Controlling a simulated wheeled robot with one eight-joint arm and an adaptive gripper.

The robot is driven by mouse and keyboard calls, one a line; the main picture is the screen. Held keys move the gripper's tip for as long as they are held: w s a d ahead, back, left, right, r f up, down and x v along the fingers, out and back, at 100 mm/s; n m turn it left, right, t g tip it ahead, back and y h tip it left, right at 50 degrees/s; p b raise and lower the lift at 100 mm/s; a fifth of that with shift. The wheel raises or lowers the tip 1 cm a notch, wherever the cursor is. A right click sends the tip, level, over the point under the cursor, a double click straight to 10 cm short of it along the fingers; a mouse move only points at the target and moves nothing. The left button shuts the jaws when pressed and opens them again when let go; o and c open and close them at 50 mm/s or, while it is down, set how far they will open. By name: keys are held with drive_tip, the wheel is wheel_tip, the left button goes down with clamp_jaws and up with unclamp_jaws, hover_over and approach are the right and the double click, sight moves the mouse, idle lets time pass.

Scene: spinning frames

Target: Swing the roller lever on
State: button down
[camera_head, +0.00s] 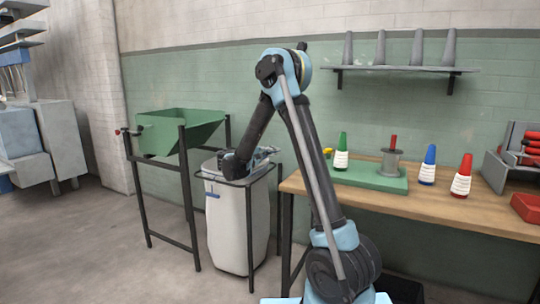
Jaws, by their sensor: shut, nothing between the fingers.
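A small dark piece with a red end (119,131) sticks out at the left edge of the green tilted trough (172,128). It is the most lever-like part in view, but I cannot tell for sure that it is the roller lever. My gripper (268,152) is over the top of the white bin (235,225), to the right of the trough and well apart from the red-ended piece. It looks shut and empty; its fingers are small and partly blended with the grey parts around the bin's top.
A wooden table (450,209) at the right carries a green base (370,181) with a grey spool (391,168), and green, blue and red cones. A black frame (192,215) supports the trough. A wall shelf (400,69) holds grey cones. Floor is open at the left front.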

drive_tip(key=d, duration=0.7)
drive_tip(key=shift+w+d, duration=0.2)
drive_tip(key=shift+d, duration=0.1)
drive_tip(key=shift+a, duration=0.1)
